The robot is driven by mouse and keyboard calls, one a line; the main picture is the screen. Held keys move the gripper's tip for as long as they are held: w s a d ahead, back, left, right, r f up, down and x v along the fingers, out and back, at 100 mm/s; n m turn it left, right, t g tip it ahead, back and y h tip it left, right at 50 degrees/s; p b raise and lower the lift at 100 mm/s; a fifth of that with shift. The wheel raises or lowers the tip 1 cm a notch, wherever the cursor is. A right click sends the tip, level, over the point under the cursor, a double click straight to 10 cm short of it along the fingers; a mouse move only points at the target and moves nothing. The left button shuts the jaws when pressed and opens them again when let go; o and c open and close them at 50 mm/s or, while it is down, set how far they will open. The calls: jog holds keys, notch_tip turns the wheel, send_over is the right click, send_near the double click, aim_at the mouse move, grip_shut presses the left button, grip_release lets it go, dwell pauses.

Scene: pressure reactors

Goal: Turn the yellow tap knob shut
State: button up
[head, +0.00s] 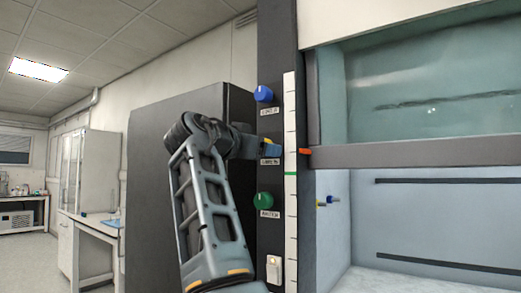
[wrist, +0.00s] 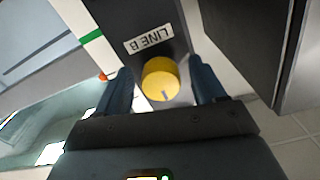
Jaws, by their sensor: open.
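The yellow tap knob (wrist: 160,79) is on the dark post in the wrist view, under a label reading LINE B. In the head view only a sliver of the yellow knob (head: 268,141) shows behind my gripper. My gripper (head: 272,149) is at the post, level with the knob. In the wrist view its two blue fingers (wrist: 164,88) stand apart, one on each side of the knob. I cannot tell whether either finger touches it.
A blue knob (head: 263,94) is above the yellow one and a green knob (head: 263,200) below it on the same post. A white socket (head: 274,270) is lower down. The fume hood sash (head: 420,157) is to the right, and a dark cabinet (head: 150,150) stands left.

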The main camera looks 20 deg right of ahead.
jog(key=b+v, duration=0.1)
jog(key=v, duration=0.6)
jog(key=shift+a, duration=0.2)
jog(key=shift+s, duration=0.15)
